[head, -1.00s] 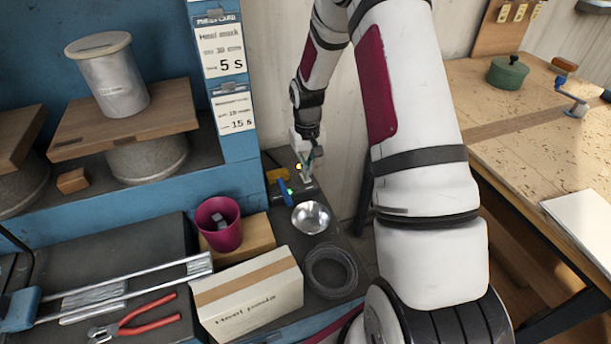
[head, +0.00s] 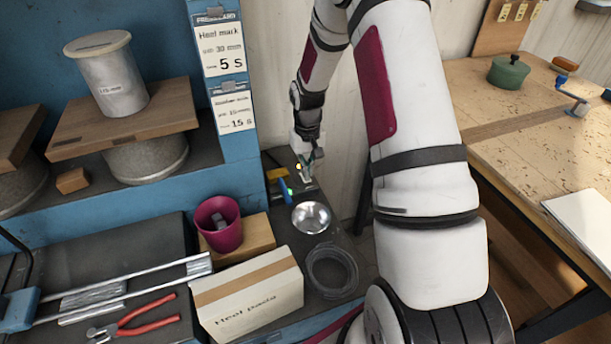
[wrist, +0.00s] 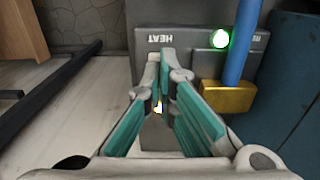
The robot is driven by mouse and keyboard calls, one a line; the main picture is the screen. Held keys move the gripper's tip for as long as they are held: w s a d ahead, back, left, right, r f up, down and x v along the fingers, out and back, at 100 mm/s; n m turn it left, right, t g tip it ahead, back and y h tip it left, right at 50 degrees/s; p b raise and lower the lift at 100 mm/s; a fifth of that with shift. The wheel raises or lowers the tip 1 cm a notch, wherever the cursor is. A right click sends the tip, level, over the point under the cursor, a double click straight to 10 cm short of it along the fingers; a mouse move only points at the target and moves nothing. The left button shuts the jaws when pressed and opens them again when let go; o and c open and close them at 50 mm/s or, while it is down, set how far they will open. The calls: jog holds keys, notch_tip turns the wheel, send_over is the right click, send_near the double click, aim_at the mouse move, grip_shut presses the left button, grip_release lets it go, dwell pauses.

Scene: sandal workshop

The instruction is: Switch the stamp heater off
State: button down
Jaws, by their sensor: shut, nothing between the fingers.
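The stamp heater (wrist: 195,38) is a grey box with the word HEAT upside down on its top in the wrist view. A round green lamp (wrist: 220,38) glows on it at the right. In the head view the heater (head: 305,188) sits at the back of the bench by the wall. My gripper (wrist: 166,68) is shut and empty, its teal-padded fingers over the heater beside the HEAT label. A small yellow-white glow (wrist: 157,106) shows between the fingers. The fingers hide the switch area, so I cannot tell the switch's position or whether they touch it.
A blue-handled stamp (wrist: 240,50) with a brass block (wrist: 228,98) stands close right of my fingers. A steel bowl (head: 311,217), a coil of dark cord (head: 331,270), a magenta cup (head: 219,224) and a carton (head: 250,295) stand nearer on the bench.

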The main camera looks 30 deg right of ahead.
jog(key=shift+f+b, duration=0.35)
jog(key=shift+f, duration=0.5)
dwell(0.4)
jog(key=shift+r, duration=0.1)
jog(key=shift+r+p, duration=1.55)
jog(key=shift+r, duration=1.9)
